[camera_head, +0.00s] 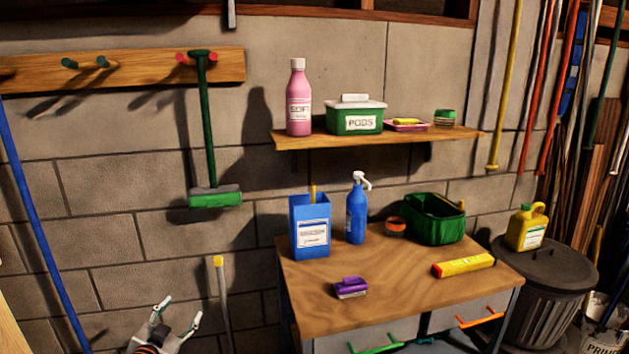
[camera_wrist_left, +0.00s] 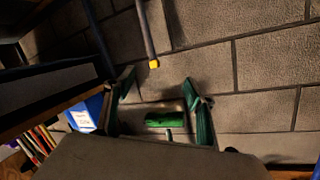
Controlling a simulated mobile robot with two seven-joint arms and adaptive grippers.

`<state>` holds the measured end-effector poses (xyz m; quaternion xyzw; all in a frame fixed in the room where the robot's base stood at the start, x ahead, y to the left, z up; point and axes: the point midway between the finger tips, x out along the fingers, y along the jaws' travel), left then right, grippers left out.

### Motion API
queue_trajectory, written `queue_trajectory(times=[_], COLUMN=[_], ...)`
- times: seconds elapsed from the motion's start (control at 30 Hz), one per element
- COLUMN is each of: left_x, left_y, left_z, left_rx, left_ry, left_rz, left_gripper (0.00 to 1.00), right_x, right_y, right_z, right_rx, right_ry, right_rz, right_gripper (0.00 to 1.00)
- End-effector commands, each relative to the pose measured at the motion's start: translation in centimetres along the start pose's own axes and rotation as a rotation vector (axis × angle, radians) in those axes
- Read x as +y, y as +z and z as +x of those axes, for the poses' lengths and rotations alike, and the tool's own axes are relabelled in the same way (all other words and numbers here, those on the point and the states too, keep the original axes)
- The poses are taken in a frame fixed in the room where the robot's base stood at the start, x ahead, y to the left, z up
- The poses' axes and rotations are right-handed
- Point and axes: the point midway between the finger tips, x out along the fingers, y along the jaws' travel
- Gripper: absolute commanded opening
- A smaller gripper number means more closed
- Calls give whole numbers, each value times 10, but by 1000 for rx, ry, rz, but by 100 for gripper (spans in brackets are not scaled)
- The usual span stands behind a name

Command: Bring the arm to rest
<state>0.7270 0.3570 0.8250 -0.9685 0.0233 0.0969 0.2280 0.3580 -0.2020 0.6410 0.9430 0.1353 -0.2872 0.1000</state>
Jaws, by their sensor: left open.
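My left gripper (camera_head: 180,309) is in the lower left of the head view, with its fingers spread and nothing between them. It is in front of the block wall, left of the wooden-topped cabinet (camera_head: 390,283), and apart from it. In the left wrist view my left gripper (camera_wrist_left: 159,88) shows its two green-tinted fingers apart. A green brush head (camera_wrist_left: 165,119) shows beyond and between them, not held. My right gripper is in neither view.
A blue box (camera_head: 310,228), a blue spray bottle (camera_head: 356,215), a green basket (camera_head: 434,220), a purple brush (camera_head: 351,288) and a yellow box (camera_head: 463,266) are on the cabinet. A yellow-tipped pole (camera_head: 221,300) stands just right of my left gripper. A green broom (camera_head: 210,130) hangs above.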

Motion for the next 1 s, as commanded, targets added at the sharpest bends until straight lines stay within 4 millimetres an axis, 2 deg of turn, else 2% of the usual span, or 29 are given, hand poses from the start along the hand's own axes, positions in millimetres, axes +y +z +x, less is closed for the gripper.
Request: queue_trajectory(times=[0.03, 0.17, 0.2, 0.27, 0.4, 0.5, 0.6, 0.73, 0.83, 1.0], left_x=[28, 87, 105, 130, 182, 211, 232, 247, 252, 252], left_y=[23, 66, 78, 95, 127, 143, 152, 156, 158, 157], left_z=[-19, -71, -89, -117, -188, -238, -278, -312, -323, -326], left_rx=[-26, -79, -97, -124, -191, -237, -275, -307, -318, -320], left_ry=[34, 108, 130, 163, 233, 273, 303, 325, 332, 334], left_rz=[-10, -40, -51, -70, -119, -156, -187, -215, -225, -227], left_gripper=[55, 55, 55, 55, 55, 55, 55, 55, 55, 55], right_x=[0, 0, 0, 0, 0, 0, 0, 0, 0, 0], right_y=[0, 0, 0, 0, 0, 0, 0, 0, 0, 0], right_z=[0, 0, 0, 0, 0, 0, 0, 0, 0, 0], right_rx=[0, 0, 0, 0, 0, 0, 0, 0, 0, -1], right_ry=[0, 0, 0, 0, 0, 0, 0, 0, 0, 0], right_rz=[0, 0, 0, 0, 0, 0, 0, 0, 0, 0], right_gripper=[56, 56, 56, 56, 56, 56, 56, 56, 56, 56])
